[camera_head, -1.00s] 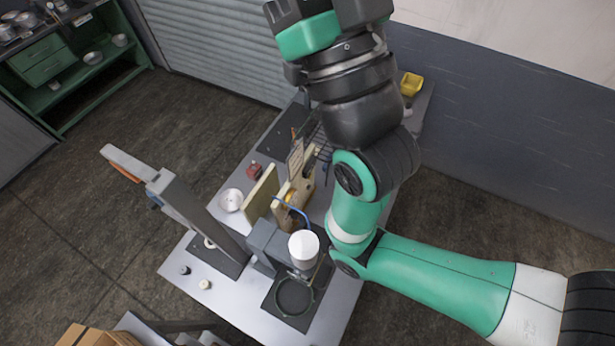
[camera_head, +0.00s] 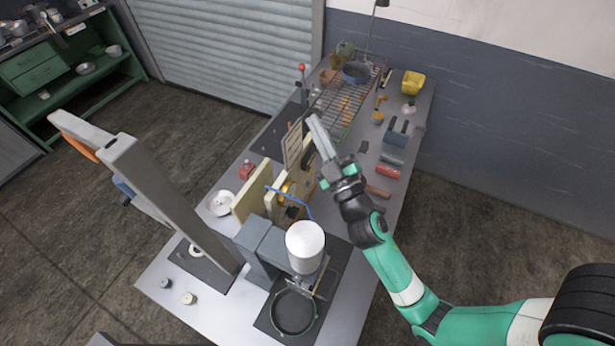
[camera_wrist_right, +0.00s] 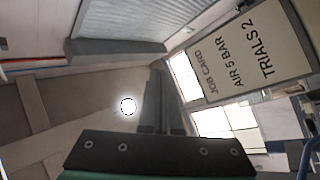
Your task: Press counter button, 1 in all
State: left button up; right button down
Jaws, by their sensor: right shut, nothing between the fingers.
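My right gripper (camera_head: 318,135) is shut and empty. It is above the bench, beside the job card (camera_head: 292,147) on the stand with cream plates (camera_head: 252,192). In the right wrist view, its dark fingers (camera_wrist_right: 162,105) point away from the camera. The job card (camera_wrist_right: 240,62) fills the upper right there and reads "AIR 5 BAR" and "TRIALS 2". I cannot pick out the counter button for sure in either view; the gripper and card may hide it. My left gripper is not in view.
A machine with a white cylinder (camera_head: 305,246) stands over a round black pan (camera_head: 294,312). A wire rack (camera_head: 345,108), a yellow bin (camera_head: 412,82) and a red-knobbed lever (camera_head: 301,68) are farther back. Red blocks (camera_head: 390,167) lie right of the gripper. A silver dish (camera_head: 221,203) sits left.

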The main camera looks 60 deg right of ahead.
aim_at(310, 170)
jog(key=s+d+f+g+b, duration=0.2)
jog(key=s+f+b, duration=0.1)
jog(key=f, duration=0.8)
jog(key=s+d+f+g+b, duration=0.2)
jog(key=s+f, duration=0.4)
jog(key=f, duration=0.5)
jog(key=shift+d+f+g+h+b, duration=0.25)
jog(key=shift+d+g+b, duration=0.2)
jog(key=shift+b, duration=0.3)
jog(key=shift+a, duration=0.1)
jog(key=w+b, duration=0.1)
jog(key=w, duration=0.7)
jog(key=shift+w+a+b, duration=0.35)
jog(key=shift+a, duration=0.1)
jog(key=shift+r, duration=0.1)
jog(key=shift+w, duration=0.4)
